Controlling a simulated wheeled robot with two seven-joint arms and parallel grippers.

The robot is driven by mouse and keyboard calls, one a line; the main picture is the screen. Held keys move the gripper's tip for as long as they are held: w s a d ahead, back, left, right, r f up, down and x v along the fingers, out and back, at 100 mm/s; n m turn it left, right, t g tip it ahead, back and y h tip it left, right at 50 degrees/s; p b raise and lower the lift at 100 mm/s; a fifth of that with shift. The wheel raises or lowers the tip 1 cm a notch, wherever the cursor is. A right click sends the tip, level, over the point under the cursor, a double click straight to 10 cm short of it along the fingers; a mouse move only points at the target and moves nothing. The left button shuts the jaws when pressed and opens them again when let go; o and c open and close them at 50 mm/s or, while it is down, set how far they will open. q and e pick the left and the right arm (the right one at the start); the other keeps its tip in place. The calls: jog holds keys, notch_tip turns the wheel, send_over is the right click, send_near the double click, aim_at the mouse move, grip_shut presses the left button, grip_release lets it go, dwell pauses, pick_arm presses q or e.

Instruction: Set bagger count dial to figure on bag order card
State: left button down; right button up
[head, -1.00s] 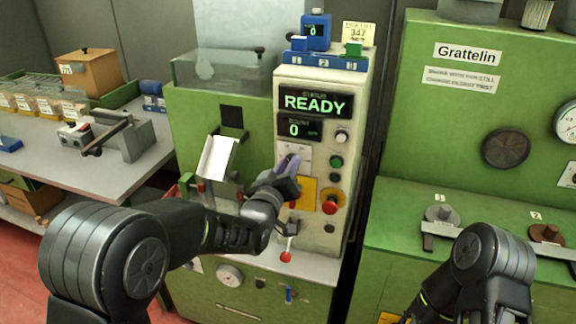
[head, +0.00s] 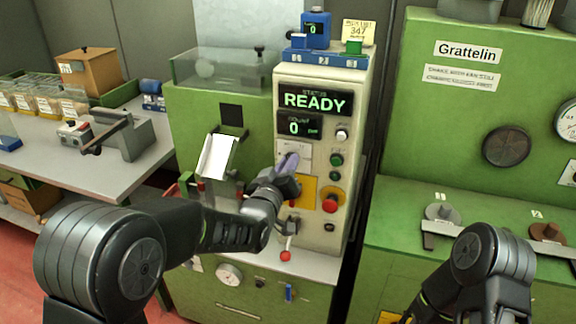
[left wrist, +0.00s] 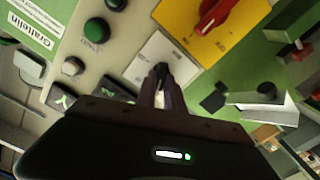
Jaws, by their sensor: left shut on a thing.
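My left gripper (head: 289,163) is at the white dial plate below the count screen. In the left wrist view its fingers (left wrist: 162,78) are shut on the dark count dial (left wrist: 160,69); the fingers hide most of the dial. My right arm shows at lower right, but its gripper is out of view.
Close by on the panel are green buttons (head: 336,160), a red knob (head: 330,203) on yellow and a red rotary handle (left wrist: 214,14) on a yellow plate. A red-tipped lever (head: 286,256) stands below. The green Grattelin machine (head: 440,100) is to the right.

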pick_arm(q)
jog(key=shift+d+m+b, duration=0.15)
jog(key=shift+m+b, duration=1.85)
jog(key=shift+m, duration=0.85)
jog(key=shift+d+m+b, duration=0.1)
jog(key=shift+m+b, duration=1.9)
jog(key=shift+m, duration=0.85)
jog(key=c, duration=1.4)
grip_release()
jog(key=shift+c, duration=0.2)
jog(key=shift+s, duration=0.1)
jog(key=v, duration=0.7)
jog(key=shift+s+b, duration=0.35)
